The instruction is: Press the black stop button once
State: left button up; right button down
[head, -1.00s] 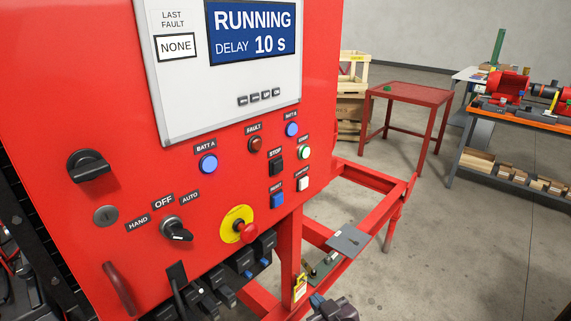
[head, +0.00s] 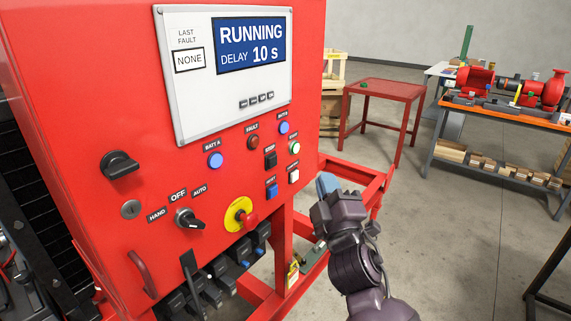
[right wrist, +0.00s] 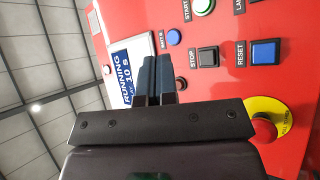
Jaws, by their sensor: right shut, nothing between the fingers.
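The black stop button (head: 270,160) sits on the front of the red control panel (head: 120,90), under its STOP label and above the blue reset button (head: 272,190). In the right wrist view the stop button (right wrist: 208,57) is square and unobstructed, to the right of the fingertips. My right gripper (head: 327,184) is shut and empty, in front of the panel and lower right of the stop button, apart from it. Its dark blue fingers (right wrist: 155,78) show side by side in the right wrist view. My left gripper is not in view. The display (head: 250,45) reads RUNNING, DELAY 10 s.
A green-lit start button (head: 294,147) and a white button (head: 293,176) are right of the stop button. A red emergency stop (head: 250,220) on a yellow disc sticks out lower left. A red frame (head: 350,172) extends right of the panel. Open floor lies further right.

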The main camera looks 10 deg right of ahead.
aim_at(272, 161)
jog(key=shift+w+n, duration=0.2)
jog(key=shift+n, duration=0.1)
jog(key=w+a+b, duration=0.3)
jog(key=w+a, duration=0.2)
jog(key=w, duration=0.2)
jog(key=shift+a, duration=0.25)
dwell(0.3)
jog(key=shift+s, duration=0.1)
dwell(0.4)
dwell(0.8)
dwell(0.7)
